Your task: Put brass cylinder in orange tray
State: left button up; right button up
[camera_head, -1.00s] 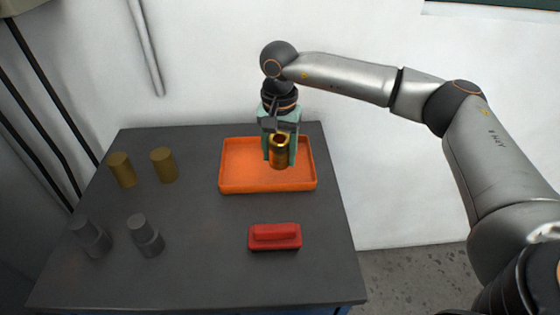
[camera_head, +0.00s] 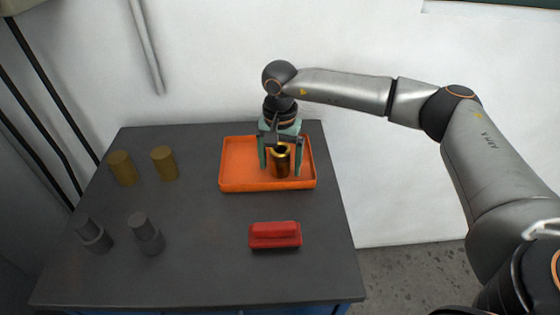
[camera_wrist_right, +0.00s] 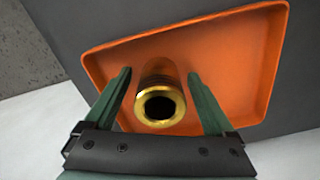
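The shiny brass cylinder (camera_head: 281,163) stands upright in the orange tray (camera_head: 236,184), in the tray's right half. It is hollow, with an open top. It also shows in the right wrist view (camera_wrist_right: 161,95), with the tray (camera_wrist_right: 262,60) around it. My right gripper (camera_head: 280,170) is over the tray with its green fingers spread on either side of the cylinder. In the right wrist view, gaps show between each finger and the cylinder, so the gripper (camera_wrist_right: 160,85) is open. My left gripper is not in view.
Two dull brass-coloured cylinders (camera_head: 122,168) (camera_head: 164,163) and two grey stepped parts (camera_head: 95,234) (camera_head: 146,234) stand on the left of the dark table (camera_head: 200,270). A red block (camera_head: 275,235) lies in front of the tray. A white wall rises behind.

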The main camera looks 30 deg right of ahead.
notch_tip(320, 180, up, 12)
jog(key=shift+r, duration=0.15)
dwell(0.5)
jog(key=shift+s, duration=0.1)
dwell(0.4)
